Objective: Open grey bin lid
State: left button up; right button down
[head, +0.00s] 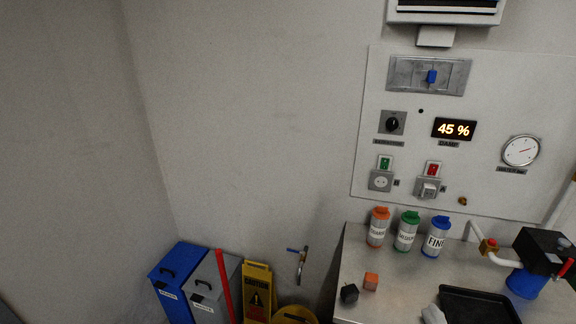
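The grey bin (216,306) stands at the bottom left against the wall, between a blue bin and a red pole. Its grey lid (213,270) looks closed, with a dark handle (203,285) near its front left. A pale label with dark text sits on its front. The lower part of the bin is cut off by the picture's bottom edge. Neither of my grippers shows in the head view.
The blue bin (177,275) stands close on the left. The red pole (224,285) leans along the grey bin's right side. A yellow caution sign (257,289) and yellow bucket (295,315) stand further right. The metal table (385,277) holds three labelled bottles, two small cubes and a black tray.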

aim_at(211, 273)
jog(key=i+j, duration=0.15)
jog(key=j, duration=0.2)
jog(key=i+j, duration=0.15)
jog(key=j, duration=0.2)
jog(key=i+j, duration=0.1)
jog(key=j, duration=0.25)
jog(key=i+j, duration=0.15)
jog(key=j, duration=0.2)
jog(key=i+j, duration=0.15)
jog(key=j, duration=0.2)
jog(key=i+j, duration=0.15)
jog(key=j, duration=0.2)
jog(key=u, duration=0.05)
